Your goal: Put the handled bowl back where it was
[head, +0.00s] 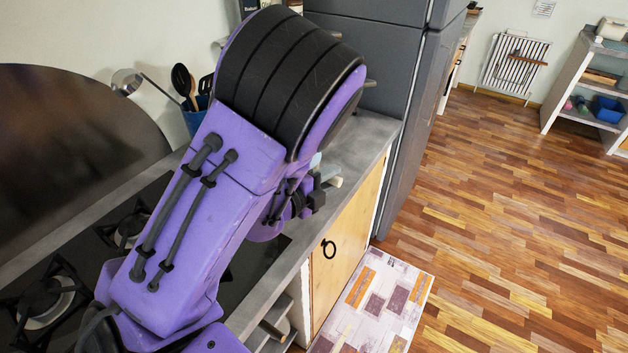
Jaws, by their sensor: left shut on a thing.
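My left arm reaches across the middle of the view, and its large forearm covers much of the counter. My left gripper (314,196) is small and partly hidden behind the arm, over the counter's front edge near the fridge. It is shut on a pale thing (331,174), of which only a small part shows beside the fingers. This is likely the handled bowl, but its full shape and handle are hidden. My right gripper is not in view.
The grey counter (368,142) has a black hob (75,262) at left. A blue utensil pot (193,121) stands behind my arm. The dark fridge (388,58) rises past the counter's end. A patterned rug (385,300) lies before the wooden cabinet door (345,255). The floor at right is clear.

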